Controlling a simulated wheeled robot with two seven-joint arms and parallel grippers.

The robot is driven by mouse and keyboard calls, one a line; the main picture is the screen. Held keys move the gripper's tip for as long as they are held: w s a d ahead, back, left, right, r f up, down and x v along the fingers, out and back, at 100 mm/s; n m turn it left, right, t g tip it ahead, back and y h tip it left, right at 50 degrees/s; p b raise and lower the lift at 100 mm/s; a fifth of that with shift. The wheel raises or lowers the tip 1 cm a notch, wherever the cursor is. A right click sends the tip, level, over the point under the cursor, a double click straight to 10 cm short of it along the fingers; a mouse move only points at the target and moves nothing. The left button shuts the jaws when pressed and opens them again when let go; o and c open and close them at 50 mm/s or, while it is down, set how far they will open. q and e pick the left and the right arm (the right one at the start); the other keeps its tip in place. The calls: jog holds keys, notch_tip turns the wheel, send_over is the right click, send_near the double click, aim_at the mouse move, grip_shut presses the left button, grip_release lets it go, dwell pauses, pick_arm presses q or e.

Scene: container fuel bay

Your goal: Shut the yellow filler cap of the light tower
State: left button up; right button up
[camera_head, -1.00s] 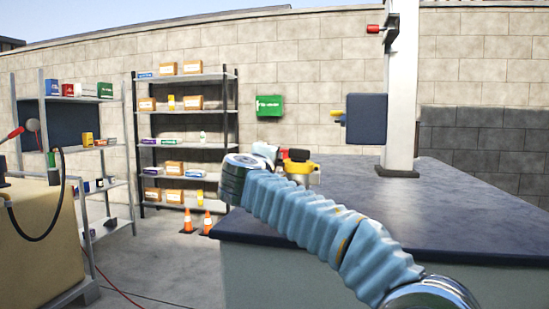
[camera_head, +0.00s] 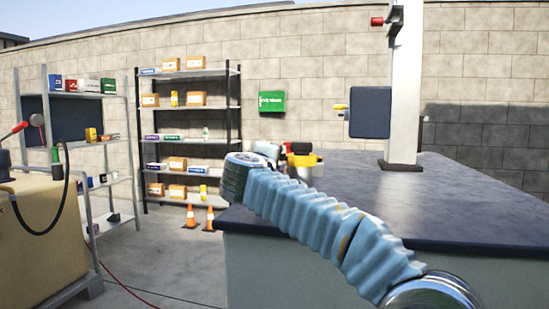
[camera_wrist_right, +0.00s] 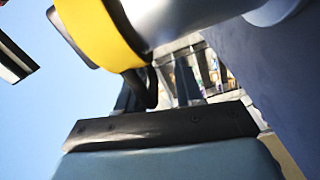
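The yellow filler cap (camera_head: 303,160) shows at the left far edge of the light tower's dark top (camera_head: 440,200), just beyond my right wrist. It has a dark part above it and a pale metal neck below. In the right wrist view a yellow band (camera_wrist_right: 100,35) sits around a silver cylinder at the top, with a black bracket beneath. I cannot tell from this whether the cap is open or shut. My right gripper (camera_head: 268,150) is beside the filler, mostly hidden by its wrist; its finger opening is not clear. My left gripper is out of view.
A white mast (camera_head: 404,90) with a dark blue box (camera_head: 370,112) rises from the top. Shelves (camera_head: 190,125) with boxes, orange cones (camera_head: 191,217) and a tan cabinet (camera_head: 40,240) with a hose stand left. The top's right side is clear.

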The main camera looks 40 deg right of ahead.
jog(key=shift+s+r, duration=0.1)
jog(key=b+v, duration=0.2)
jog(key=v, duration=1.1)
jog(key=shift+s+a, duration=0.2)
jog(key=shift+a, duration=0.15)
